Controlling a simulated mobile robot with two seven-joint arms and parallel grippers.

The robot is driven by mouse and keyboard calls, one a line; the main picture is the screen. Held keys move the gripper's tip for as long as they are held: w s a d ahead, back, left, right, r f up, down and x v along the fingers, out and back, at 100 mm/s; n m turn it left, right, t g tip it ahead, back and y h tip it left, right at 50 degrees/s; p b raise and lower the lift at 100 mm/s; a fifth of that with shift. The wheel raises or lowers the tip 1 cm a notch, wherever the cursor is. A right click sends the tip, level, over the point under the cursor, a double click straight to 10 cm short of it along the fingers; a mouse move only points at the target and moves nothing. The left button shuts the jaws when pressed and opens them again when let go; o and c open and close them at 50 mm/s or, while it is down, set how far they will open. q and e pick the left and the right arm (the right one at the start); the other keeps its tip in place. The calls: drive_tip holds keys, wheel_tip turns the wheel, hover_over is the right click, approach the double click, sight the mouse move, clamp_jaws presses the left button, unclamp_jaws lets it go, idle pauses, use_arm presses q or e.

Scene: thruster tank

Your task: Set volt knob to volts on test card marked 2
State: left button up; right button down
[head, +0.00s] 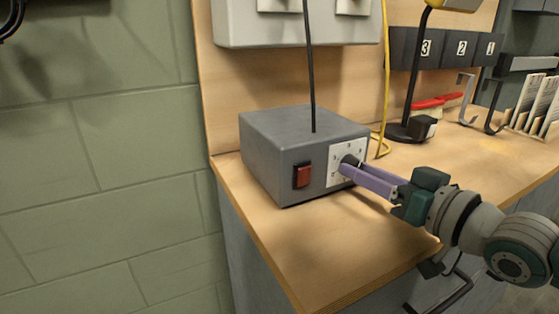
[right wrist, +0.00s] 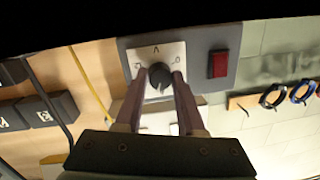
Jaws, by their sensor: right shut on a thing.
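The grey power box (head: 270,140) stands on the bench near its left end. Its front has a white dial plate (head: 333,178) with the dark volt knob (head: 349,160), and a red rocker switch (head: 302,175). My right gripper (head: 352,168) reaches in from the right, its purple fingers at the knob. In the right wrist view the knob (right wrist: 160,76) sits between the two fingertips (right wrist: 160,82), shut on it. The dial plate (right wrist: 145,52) shows a V and a 0; its other marks are hard to read. Number plates 3 (head: 425,48), 2 (head: 461,48) and 1 (head: 490,48) hang on the back board. My left gripper is out of view.
A black lamp stand (head: 405,132) and a yellow cable (head: 385,90) are right of the box. Red-handled tools (head: 437,102) and a rack of upright white cards (head: 540,100) stand farther right. The bench's front left is clear. A grey cabinet (head: 290,30) hangs above.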

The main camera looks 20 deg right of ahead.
drive_tip(key=m+b, duration=0.1)
drive_tip(key=m, duration=0.4)
drive_tip(key=shift+f, duration=0.2)
drive_tip(key=shift+m+t+b, duration=0.3)
drive_tip(key=shift+m+b, duration=0.3)
drive_tip(key=shift+m, duration=0.5)
drive_tip(key=c, duration=0.5)
unclamp_jaws()
drive_tip(key=shift+r, duration=0.1)
